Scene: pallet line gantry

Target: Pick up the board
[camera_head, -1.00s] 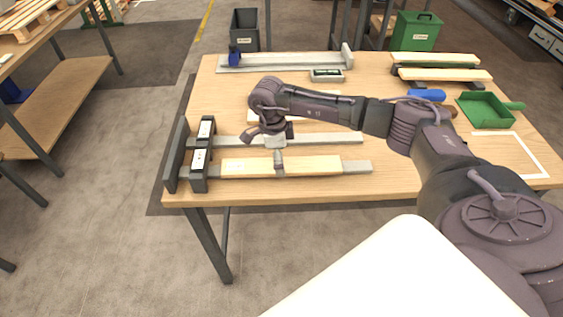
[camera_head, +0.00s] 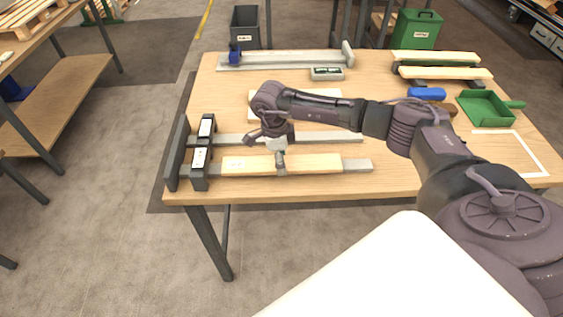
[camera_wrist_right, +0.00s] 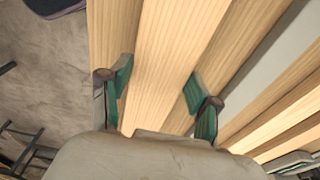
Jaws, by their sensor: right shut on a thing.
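The board (camera_head: 310,164) is a pale wooden plank above a grey rail at the table's front left. It appears level, with a small mark near its left end. My right gripper (camera_head: 280,163) reaches down over its middle and is shut on it. In the right wrist view the board (camera_wrist_right: 172,50) runs between the two green-padded fingers of my right gripper (camera_wrist_right: 158,88). I cannot tell whether its underside is clear of the rail. My left gripper is not in view.
A dark stop frame with white labels (camera_head: 201,160) stands at the board's left end. Another pale board (camera_head: 325,93) lies behind my arm. A rail with a blue clamp (camera_head: 235,55) is at the back. A green dustpan (camera_head: 487,108) and stacked boards (camera_head: 435,58) are at right.

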